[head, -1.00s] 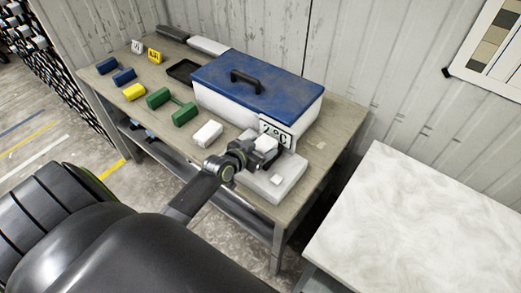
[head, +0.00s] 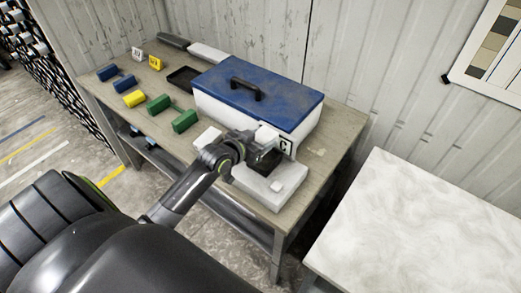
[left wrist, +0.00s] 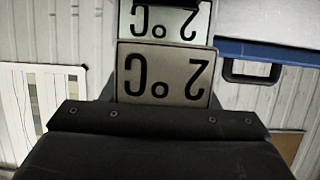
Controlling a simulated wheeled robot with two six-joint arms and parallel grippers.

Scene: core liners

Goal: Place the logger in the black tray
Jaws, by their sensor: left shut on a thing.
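My left gripper (head: 265,157) is at the front right corner of the cool box, just above the pale slab. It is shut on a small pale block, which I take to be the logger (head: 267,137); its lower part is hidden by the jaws. In the left wrist view two plates marked 2°C show upside down; the nearer plate (left wrist: 165,75) is right at the jaws, and I cannot tell whether it is part of the logger. The black tray (head: 183,77) lies empty at the back left of the bench, left of the cool box. My right gripper is out of view.
The white cool box (head: 240,112) with a blue lid and black handle stands between gripper and tray. Green, yellow and blue blocks line the bench's left. A white block (head: 208,137) is partly hidden by my arm. A pale slab (head: 275,190) lies at front.

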